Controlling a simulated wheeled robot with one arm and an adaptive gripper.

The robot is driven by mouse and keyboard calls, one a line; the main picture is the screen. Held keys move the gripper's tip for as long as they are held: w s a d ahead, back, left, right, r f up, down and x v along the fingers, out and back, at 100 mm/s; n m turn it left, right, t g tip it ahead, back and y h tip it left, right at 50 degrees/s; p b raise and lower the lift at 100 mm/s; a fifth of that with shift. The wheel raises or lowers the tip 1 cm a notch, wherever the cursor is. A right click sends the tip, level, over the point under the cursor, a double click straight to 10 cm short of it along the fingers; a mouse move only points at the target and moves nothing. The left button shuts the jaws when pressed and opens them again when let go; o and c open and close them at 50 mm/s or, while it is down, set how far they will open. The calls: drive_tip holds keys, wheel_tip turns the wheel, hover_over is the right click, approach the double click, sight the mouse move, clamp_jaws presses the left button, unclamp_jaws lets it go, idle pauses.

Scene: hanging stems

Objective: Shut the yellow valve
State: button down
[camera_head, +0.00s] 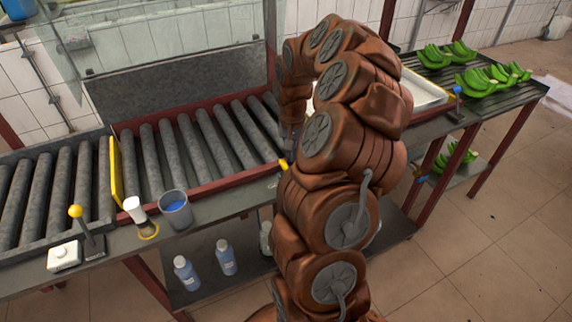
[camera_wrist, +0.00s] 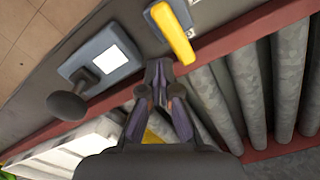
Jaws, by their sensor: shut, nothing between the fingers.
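The yellow valve handle (camera_wrist: 172,33) is a thick yellow bar on a grey-blue base, at the top of the wrist view. It lies at a slant across the rail beside the rollers. In the head view only a small yellow piece (camera_head: 283,164) shows beside my arm, which hides the rest. My gripper (camera_wrist: 158,68) is shut and empty. Its fingertips are just beside the lower end of the handle; I cannot tell whether they touch it. In the head view my gripper is mostly hidden by my arm.
A grey box with a white panel (camera_wrist: 111,57) and a dark round knob (camera_wrist: 68,105) are left of my gripper. Rollers (camera_wrist: 250,95) lie to the right.

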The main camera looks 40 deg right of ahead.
sight(281, 161)
drive_tip(key=shift+f, duration=0.2)
drive_tip(key=shift+f+b, duration=0.9)
drive_tip(key=shift+f, duration=0.05)
drive_tip(key=shift+a, duration=0.1)
drive_tip(key=shift+w+a+b, duration=0.25)
drive_tip(key=shift+a, duration=0.25)
drive_tip(key=shift+w+a+b, duration=0.2)
drive_tip(key=shift+w+a, duration=0.05)
drive_tip(key=shift+a, duration=0.2)
drive_tip(key=shift+w+a+b, duration=0.2)
drive_tip(key=shift+a+b, duration=0.15)
drive_tip(key=shift+b, duration=0.05)
idle(0.4)
